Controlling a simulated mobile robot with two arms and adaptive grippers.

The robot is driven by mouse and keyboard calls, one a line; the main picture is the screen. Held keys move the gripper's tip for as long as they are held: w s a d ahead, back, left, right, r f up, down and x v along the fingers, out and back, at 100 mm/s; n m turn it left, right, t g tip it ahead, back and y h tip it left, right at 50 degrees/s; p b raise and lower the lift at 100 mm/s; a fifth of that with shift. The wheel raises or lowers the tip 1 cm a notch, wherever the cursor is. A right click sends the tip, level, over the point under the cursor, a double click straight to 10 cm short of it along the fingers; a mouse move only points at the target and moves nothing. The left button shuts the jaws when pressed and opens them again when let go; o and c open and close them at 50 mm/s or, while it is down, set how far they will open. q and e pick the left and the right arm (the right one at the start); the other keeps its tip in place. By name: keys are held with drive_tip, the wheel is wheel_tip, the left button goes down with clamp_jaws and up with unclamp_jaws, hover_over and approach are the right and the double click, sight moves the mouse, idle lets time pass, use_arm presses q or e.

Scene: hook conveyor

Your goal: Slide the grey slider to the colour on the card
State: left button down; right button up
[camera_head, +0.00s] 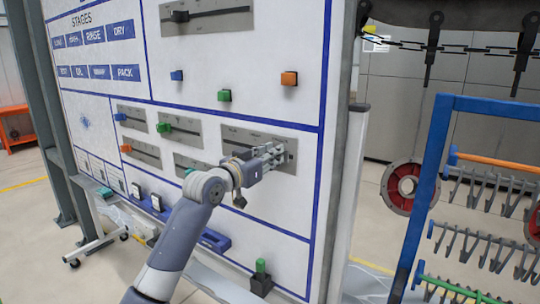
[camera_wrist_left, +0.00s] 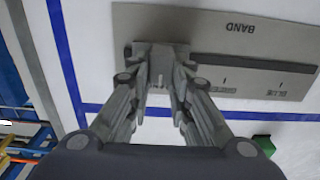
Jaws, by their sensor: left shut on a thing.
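The grey plate marked BAND (camera_wrist_left: 225,25) is upside down in the left wrist view, with a dark slot (camera_wrist_left: 255,68) and small labels below it; one seems to read BLUE. It also shows in the head view (camera_head: 235,134), low on the white panel. My left gripper (camera_wrist_left: 160,80) is shut on the grey slider (camera_wrist_left: 158,60) at the slot's left end in the wrist view. In the head view my left gripper (camera_head: 283,156) is at the plate's right end and hides the slider. I cannot make out the card's colour for certain. My right gripper is not in view.
Other slider plates (camera_head: 180,128) lie left of my gripper. A blue rack (camera_head: 425,190) with hooks stands at right, beneath an overhead chain (camera_head: 450,47).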

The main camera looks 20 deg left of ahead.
use_arm(q)
drive_tip(key=c, duration=1.6)
unclamp_jaws()
drive_tip(key=shift+d+f, duration=0.1)
drive_tip(key=shift+d, duration=0.1)
drive_tip(key=shift+o, duration=0.8)
drive_tip(key=v, duration=1.2)
drive_tip(key=shift+d, duration=0.15)
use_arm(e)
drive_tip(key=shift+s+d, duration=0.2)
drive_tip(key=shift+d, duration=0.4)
